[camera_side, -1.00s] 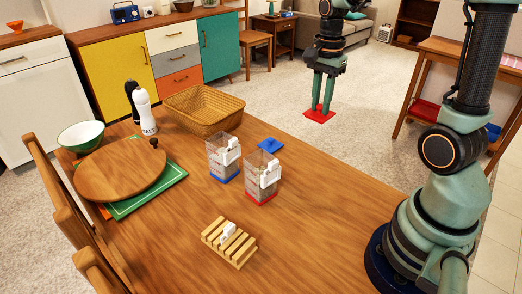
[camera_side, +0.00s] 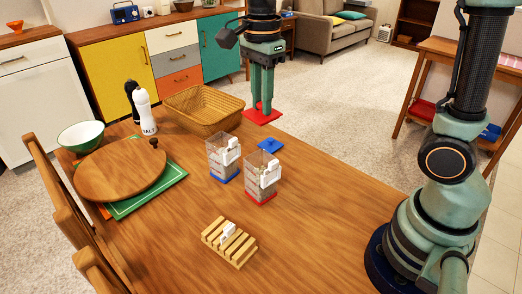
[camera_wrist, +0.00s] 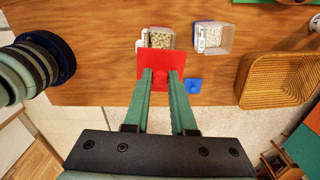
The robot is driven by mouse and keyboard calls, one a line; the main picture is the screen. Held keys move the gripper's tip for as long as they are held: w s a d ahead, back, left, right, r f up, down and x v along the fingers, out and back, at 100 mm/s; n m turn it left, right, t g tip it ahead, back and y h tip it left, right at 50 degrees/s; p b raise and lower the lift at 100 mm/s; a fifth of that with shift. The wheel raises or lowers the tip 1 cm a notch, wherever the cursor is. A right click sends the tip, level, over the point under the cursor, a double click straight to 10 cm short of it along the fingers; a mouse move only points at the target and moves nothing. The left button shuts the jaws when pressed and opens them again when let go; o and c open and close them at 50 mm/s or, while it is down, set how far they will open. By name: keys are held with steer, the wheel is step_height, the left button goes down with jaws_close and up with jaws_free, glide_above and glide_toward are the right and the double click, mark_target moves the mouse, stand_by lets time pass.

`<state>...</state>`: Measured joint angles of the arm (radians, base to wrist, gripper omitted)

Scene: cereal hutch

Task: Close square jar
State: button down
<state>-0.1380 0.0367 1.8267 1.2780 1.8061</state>
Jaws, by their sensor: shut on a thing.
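My gripper (camera_side: 263,107) is shut on a red square lid (camera_side: 262,117) and holds it in the air near the table's far edge. In the wrist view the red lid (camera_wrist: 152,60) sits between my fingertips (camera_wrist: 161,78). A clear square jar with a red base (camera_side: 262,178) stands open on the table, with a white clip on its side; it also shows in the wrist view (camera_wrist: 161,35), partly hidden by the lid. A second clear jar with a blue base (camera_side: 223,158) stands beside it, open, with pale contents (camera_wrist: 213,38). A blue square lid (camera_side: 270,145) lies on the table behind the jars.
A woven basket (camera_side: 204,108) stands left of my gripper at the table's back edge. A wooden slatted rack (camera_side: 229,242) with a white clip lies in front. A round wooden board (camera_side: 120,169), a green bowl (camera_side: 81,135) and a salt shaker (camera_side: 145,112) are at left.

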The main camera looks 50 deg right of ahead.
step_height(320, 180, down, 10)
steer(key=shift+a+f, duration=0.15)
steer(key=shift+f, duration=0.1)
stand_by(0.6)
steer(key=shift+f, duration=0.45)
stand_by(2.4)
steer(key=shift+c, duration=1.7)
jaws_free()
steer(key=shift+r, duration=0.1)
steer(key=shift+r, duration=2.9)
jaws_close()
